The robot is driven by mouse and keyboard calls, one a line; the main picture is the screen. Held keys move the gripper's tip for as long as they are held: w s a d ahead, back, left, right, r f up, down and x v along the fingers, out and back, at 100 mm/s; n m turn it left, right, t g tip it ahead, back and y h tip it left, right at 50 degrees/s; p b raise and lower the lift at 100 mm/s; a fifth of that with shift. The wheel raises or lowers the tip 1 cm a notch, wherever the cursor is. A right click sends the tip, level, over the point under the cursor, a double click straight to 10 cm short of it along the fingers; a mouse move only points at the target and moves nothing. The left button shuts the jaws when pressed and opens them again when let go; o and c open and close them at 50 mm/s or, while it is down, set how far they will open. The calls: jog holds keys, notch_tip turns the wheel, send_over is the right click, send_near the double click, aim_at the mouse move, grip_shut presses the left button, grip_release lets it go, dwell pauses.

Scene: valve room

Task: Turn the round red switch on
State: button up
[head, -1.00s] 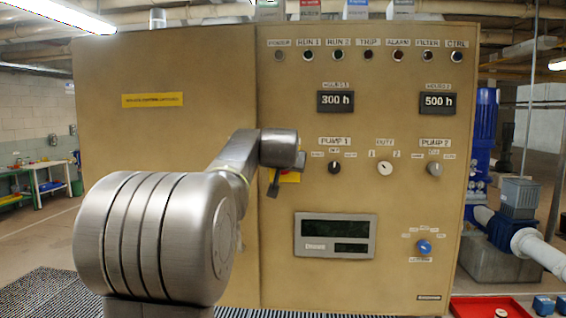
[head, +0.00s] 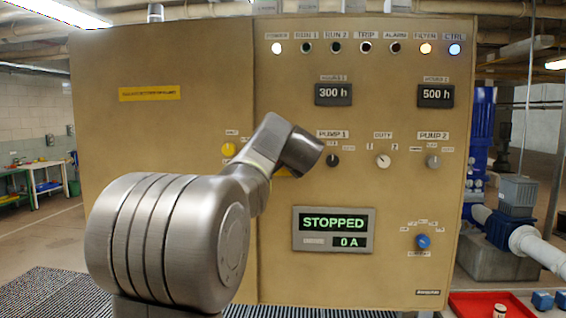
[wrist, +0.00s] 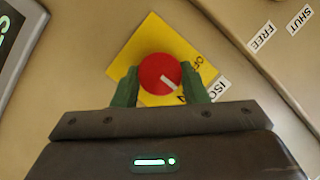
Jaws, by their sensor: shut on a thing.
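The round red switch (wrist: 160,74) sits on a yellow square plate (wrist: 152,40) in the wrist view. Its white mark points to the lower right of that picture, towards a label partly hidden by a finger. My gripper (wrist: 160,84) is shut on the switch, one green finger on each side. In the head view my arm hides the switch and the gripper, and only a small part of the yellow plate (head: 285,173) shows. On the tan cabinet (head: 165,200), the POWER (head: 277,48), FILTER (head: 425,48) and CTRL lamps are lit. The display (head: 334,231) reads STOPPED and 0 A.
A yellow knob (head: 228,149) is left of my wrist. The PUMP 1 knob (head: 333,160) is close to its right. The DUTY knob (head: 383,160), PUMP 2 knob (head: 433,161) and blue knob (head: 423,241) are further right. A red tray (head: 470,304) is at the lower right.

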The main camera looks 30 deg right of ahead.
dwell(0.4)
jog(key=o, duration=1)
jog(key=shift+c, duration=0.2)
jog(key=shift+s, duration=0.1)
jog(key=b+v, duration=0.4)
jog(key=v, duration=0.9)
jog(key=shift+s, duration=0.35)
jog(key=p+x, duration=0.4)
jog(key=x, duration=1)
jog(key=shift+s+a+r, duration=0.1)
jog(key=shift+a, duration=0.05)
